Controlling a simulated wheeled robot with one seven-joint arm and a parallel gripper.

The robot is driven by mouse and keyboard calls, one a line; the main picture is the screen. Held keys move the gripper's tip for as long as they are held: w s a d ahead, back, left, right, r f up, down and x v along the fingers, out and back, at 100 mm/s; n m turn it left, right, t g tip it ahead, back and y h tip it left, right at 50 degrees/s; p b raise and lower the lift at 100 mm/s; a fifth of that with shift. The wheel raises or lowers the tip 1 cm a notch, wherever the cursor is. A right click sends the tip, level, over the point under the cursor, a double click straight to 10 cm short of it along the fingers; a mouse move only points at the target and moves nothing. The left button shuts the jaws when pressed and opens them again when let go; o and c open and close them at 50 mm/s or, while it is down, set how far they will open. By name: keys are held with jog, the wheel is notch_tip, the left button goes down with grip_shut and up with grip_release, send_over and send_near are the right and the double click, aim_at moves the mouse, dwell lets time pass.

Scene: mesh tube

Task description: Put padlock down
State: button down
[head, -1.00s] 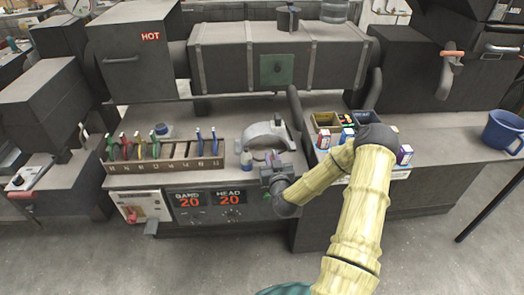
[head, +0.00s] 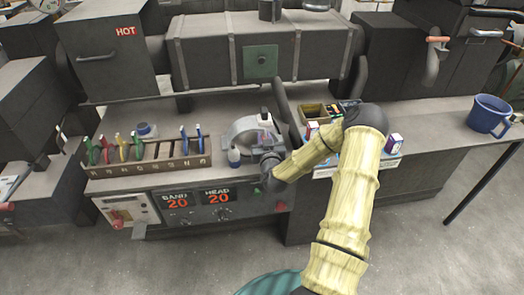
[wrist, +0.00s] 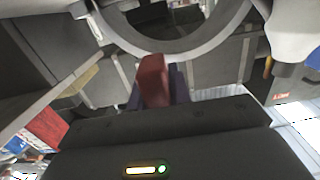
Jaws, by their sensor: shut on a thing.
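My gripper (head: 267,154) is at the front of the bench, close in front of a grey arched device (head: 240,127). In the wrist view a small red block (wrist: 153,80) with a dark purple part behind it sits at the gripper's middle; I take it as the padlock, held in the shut jaws. In the head view the held thing is too small and too hidden by the wrist to make out. The arch also fills the top of the wrist view (wrist: 190,45). I cannot tell whether the padlock touches the bench.
A slotted rack (head: 150,167) with coloured tools stands left of the arch. Right of my gripper is a tray with boxes (head: 313,112), partly behind my arm. A blue mug (head: 487,115) is far right, with clear bench before it.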

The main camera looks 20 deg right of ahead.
jog(key=shift+w+f, duration=0.15)
jog(key=shift+f, duration=0.85)
jog(key=shift+f, duration=2.1)
jog(key=shift+f, duration=0.15)
jog(key=c, duration=1.3)
grip_release()
